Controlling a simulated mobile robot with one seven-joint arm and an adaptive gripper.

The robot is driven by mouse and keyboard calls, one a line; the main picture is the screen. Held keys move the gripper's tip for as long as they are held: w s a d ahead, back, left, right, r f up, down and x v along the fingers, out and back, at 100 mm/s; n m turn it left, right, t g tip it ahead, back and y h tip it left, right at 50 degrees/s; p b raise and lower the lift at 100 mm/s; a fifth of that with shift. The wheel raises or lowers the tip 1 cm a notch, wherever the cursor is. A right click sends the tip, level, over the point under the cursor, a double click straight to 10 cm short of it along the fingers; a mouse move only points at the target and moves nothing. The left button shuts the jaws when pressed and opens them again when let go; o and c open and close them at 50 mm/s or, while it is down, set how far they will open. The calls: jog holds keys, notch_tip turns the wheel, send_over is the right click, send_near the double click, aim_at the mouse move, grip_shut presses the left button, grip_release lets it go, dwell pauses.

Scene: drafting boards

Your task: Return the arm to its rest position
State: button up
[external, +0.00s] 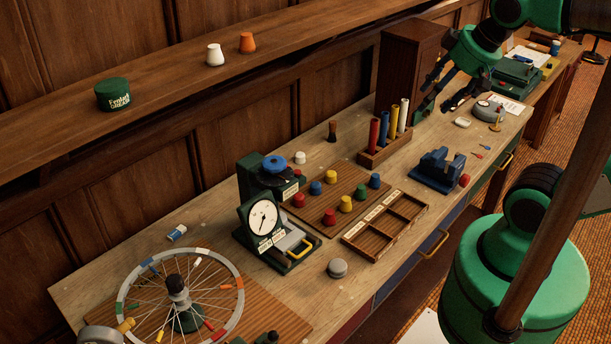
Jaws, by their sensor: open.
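My green arm reaches in from the upper right of the external view. My gripper (437,103) is open, with its dark fingers pointing down over the far end of the wooden workbench (215,215). It is beside the tall dark wooden cabinet (408,62) and behind the rack of coloured tubes (385,155). I see nothing held between the fingers. Whether the fingertips touch anything is too small to tell.
A blue vise-like block (438,172), a divided tray (386,225), a board with coloured knobs (338,198), a dial gauge (262,218) and a spoked wheel (180,300) occupy the bench. A shelf (160,75) runs behind. The bench's left middle is fairly clear.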

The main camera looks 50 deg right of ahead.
jog(key=shift+f, duration=0.15)
notch_tip(320, 180, down, 4)
jog(key=b, duration=0.4)
jog(key=shift+f, duration=0.15)
jog(key=shift+b, duration=0.3)
